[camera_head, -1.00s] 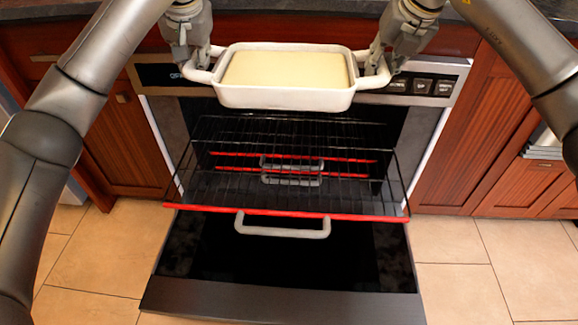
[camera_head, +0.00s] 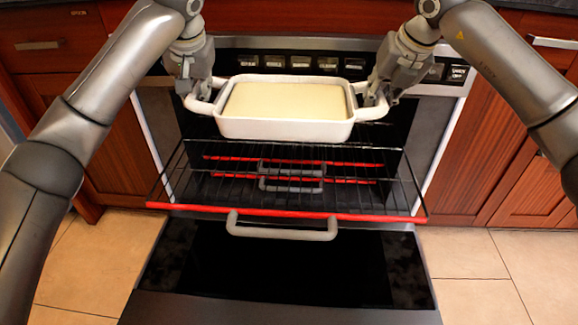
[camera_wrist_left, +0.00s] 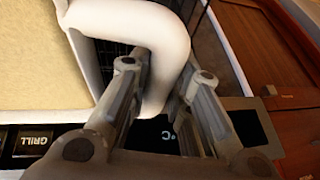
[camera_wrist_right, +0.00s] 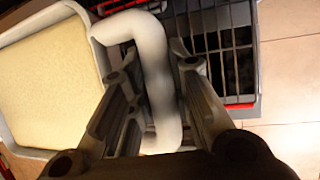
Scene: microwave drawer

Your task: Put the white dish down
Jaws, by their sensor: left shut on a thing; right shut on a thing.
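The white dish (camera_head: 284,130) is rectangular with a loop handle at each end and a pale, flat filling. In the head view it is roughly level above the back part of the pulled-out oven rack (camera_head: 290,190); I cannot tell the exact gap. My left gripper (camera_head: 194,96) is shut on the dish's left handle, which runs between its fingers in the left wrist view (camera_wrist_left: 165,95). My right gripper (camera_head: 380,95) is shut on the right handle, also between the fingers in the right wrist view (camera_wrist_right: 155,95). The dish hides part of the rack and oven opening.
The rack has a red front bar (camera_head: 285,213). The oven door (camera_head: 290,265) is folded down below it, with a grey handle (camera_head: 282,230). More red-edged racks sit inside. Wooden cabinets (camera_head: 490,140) flank the oven. The visible front part of the rack is empty.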

